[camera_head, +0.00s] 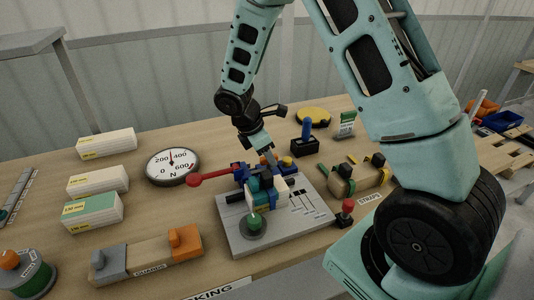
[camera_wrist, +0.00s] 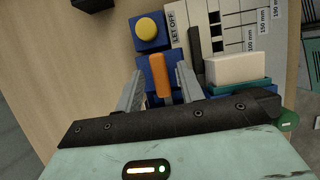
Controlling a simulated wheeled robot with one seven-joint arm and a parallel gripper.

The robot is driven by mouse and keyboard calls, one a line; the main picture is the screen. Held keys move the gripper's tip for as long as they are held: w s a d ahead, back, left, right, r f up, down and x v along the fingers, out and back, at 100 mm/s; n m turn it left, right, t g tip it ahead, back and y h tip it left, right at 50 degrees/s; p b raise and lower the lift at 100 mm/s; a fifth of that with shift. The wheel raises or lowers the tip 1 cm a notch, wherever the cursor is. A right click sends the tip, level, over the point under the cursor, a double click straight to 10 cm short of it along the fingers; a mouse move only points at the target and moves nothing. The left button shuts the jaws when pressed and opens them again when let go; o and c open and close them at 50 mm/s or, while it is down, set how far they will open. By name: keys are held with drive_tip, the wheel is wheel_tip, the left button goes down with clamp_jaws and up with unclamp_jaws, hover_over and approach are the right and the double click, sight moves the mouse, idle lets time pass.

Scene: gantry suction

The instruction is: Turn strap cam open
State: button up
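An orange lever (camera_wrist: 160,76) on a blue block (camera_wrist: 145,68) appears to be the strap cam. In the wrist view, my gripper (camera_wrist: 160,88) is open, with one grey finger on each side of the lever. A narrow gap shows on both sides, so the fingers do not appear to press on it. In the head view, my gripper (camera_head: 269,157) reaches down to the back of the grey fixture plate (camera_head: 285,239). The lever is hard to make out there.
A yellow button (camera_wrist: 150,27) on a blue block, labelled LET OFF, stands close beside the lever. A white block (camera_wrist: 236,68) is right of my fingers. A red-knobbed handle (camera_head: 194,180) sticks out left. A round force gauge (camera_head: 172,166) lies left on the bench.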

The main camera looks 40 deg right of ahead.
clamp_jaws()
drive_tip(key=m+g+p, duration=0.1)
drive_tip(key=m+p, duration=0.1)
drive_tip(key=m, duration=0.2)
drive_tip(key=shift+w+r+y+p, duration=0.1)
drive_tip(key=shift+r+y+p, duration=0.05)
drive_tip(key=shift+y+p, duration=0.15)
drive_tip(key=m+p, duration=0.1)
drive_tip(key=m, duration=0.1)
drive_tip(key=m+g+y+p, duration=0.1)
drive_tip(key=m, duration=0.1)
drive_tip(key=shift+w+d+m+g, duration=0.1)
drive_tip(key=shift+d+m+g, duration=0.05)
drive_tip(key=shift+m+g, duration=0.15)
drive_tip(key=m+y, duration=0.1)
drive_tip(key=m, duration=0.1)
drive_tip(key=m+y+p, duration=0.1)
drive_tip(key=m, duration=0.1)
drive_tip(key=shift+d+g, duration=0.1)
drive_tip(key=shift+g, duration=0.2)
drive_tip(key=m+y, duration=0.1)
drive_tip(key=m, duration=0.4)
drive_tip(key=shift+w+d+y, duration=0.1)
drive_tip(key=shift+y, duration=0.3)
drive_tip(key=shift+m+p, duration=0.3)
